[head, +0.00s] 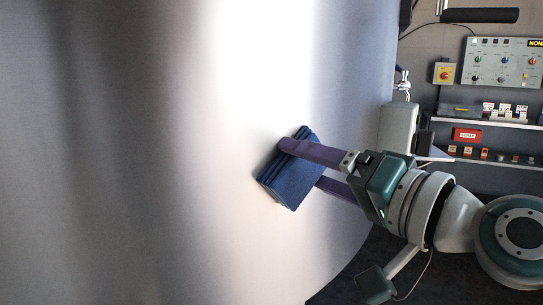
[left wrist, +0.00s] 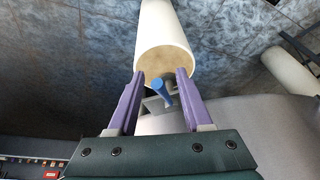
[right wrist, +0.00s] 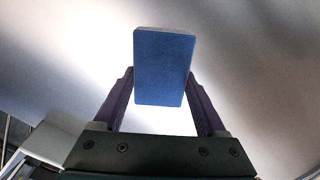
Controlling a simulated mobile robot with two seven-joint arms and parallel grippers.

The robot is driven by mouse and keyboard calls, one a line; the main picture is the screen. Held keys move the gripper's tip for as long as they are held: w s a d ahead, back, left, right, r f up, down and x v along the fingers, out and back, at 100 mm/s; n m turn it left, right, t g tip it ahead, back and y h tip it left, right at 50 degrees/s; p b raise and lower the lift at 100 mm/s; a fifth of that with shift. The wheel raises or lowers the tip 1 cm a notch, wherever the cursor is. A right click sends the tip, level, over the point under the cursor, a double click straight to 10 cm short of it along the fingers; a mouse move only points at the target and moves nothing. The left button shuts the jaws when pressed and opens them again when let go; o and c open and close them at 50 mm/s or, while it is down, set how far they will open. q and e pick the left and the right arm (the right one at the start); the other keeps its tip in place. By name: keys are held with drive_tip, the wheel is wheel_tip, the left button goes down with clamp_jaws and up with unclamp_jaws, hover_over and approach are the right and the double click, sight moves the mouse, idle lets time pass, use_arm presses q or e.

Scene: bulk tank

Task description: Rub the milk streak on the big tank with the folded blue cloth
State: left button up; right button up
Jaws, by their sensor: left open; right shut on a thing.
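The big tank (head: 130,150) is a shiny curved steel wall that fills most of the head view. My right gripper (head: 298,166) is shut on the folded blue cloth (head: 290,180), a thick layered pad held at or very near the tank's surface. I cannot tell for sure whether it touches. In the right wrist view the cloth (right wrist: 165,65) sits between the two purple fingers. No milk streak shows clearly; a bright glare band runs down the steel, and the cloth hides the patch behind it. My left gripper (left wrist: 158,85) is open in the left wrist view, with nothing held.
At the right of the head view are a control panel (head: 502,62) and shelves (head: 490,124) with small items, including a red box (head: 467,135). In the left wrist view a white cylinder (left wrist: 165,40) and a blue rod (left wrist: 161,90) show beyond the left fingers.

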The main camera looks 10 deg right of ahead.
drive_tip(key=shift+v, duration=3)
drive_tip(key=shift+d+f, duration=0.1)
drive_tip(key=v, duration=0.3)
